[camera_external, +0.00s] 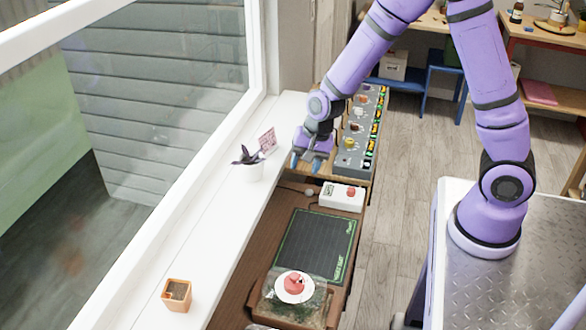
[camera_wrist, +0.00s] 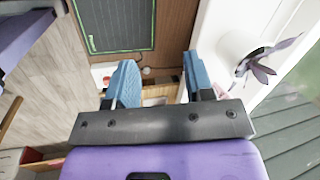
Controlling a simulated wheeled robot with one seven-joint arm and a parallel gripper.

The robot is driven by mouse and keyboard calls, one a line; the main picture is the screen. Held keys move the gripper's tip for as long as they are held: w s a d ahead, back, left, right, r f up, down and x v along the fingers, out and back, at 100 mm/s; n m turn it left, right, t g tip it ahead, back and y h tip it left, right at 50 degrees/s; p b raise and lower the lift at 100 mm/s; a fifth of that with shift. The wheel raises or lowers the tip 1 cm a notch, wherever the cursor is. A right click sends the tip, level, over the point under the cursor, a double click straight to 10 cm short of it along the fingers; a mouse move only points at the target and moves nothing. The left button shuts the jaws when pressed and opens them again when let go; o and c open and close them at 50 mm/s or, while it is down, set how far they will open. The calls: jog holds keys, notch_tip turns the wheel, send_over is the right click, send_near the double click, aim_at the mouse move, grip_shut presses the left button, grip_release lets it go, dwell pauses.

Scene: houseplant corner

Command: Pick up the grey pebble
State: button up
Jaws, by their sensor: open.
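A small pale grey round thing (camera_external: 308,192), which looks like the grey pebble, lies on the brown wooden surface to the left of the white control box. It also shows in the wrist view (camera_wrist: 146,71), small, between the lines of my fingers. My gripper (camera_external: 306,165) is open and points down above the bench, just beyond the pebble in the external view. In the wrist view my gripper (camera_wrist: 157,62) has its two blue fingers wide apart with nothing held between them.
The white control box (camera_external: 341,196) with a red knob is close on the right. A dark heat mat (camera_external: 320,245) lies nearer. A white pot (camera_external: 249,172) with a dark plant is on the white windowsill (camera_external: 215,230) to the left.

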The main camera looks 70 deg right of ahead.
aim_at(309, 190)
jog(key=d+f+m+g+h, duration=0.1)
jog(key=d+f+m, duration=0.25)
jog(key=f, duration=0.75)
jog(key=d+f+m+g, duration=0.15)
jog(key=f+m, duration=0.25)
jog(key=f, duration=0.7)
jog(key=d+f+m, duration=0.1)
jog(key=d, duration=0.1)
jog(key=w+d+f+m, duration=0.1)
jog(key=d, duration=0.2)
jog(key=w+d+f+m+t, duration=0.1)
jog(key=d+f, duration=0.1)
jog(key=d, duration=0.1)
jog(key=shift+w+d+m, duration=0.15)
jog(key=shift+w+m, duration=0.1)
jog(key=d+m, duration=0.1)
jog(key=d, duration=0.3)
jog(key=w+d+m, duration=0.1)
jog(key=d, duration=0.2)
jog(key=d+m, duration=0.1)
jog(key=d, duration=0.3)
jog(key=shift+w+d+r, duration=0.1)
jog(key=shift+w+d, duration=0.1)
jog(key=shift+d, duration=0.15)
jog(key=shift+w+a+f, duration=0.1)
jog(key=shift+w+f, duration=0.05)
jog(key=shift+f, duration=1.05)
jog(key=shift+w+a+f, duration=0.1)
jog(key=shift+f, duration=1.1)
jog(key=c, duration=0.6)
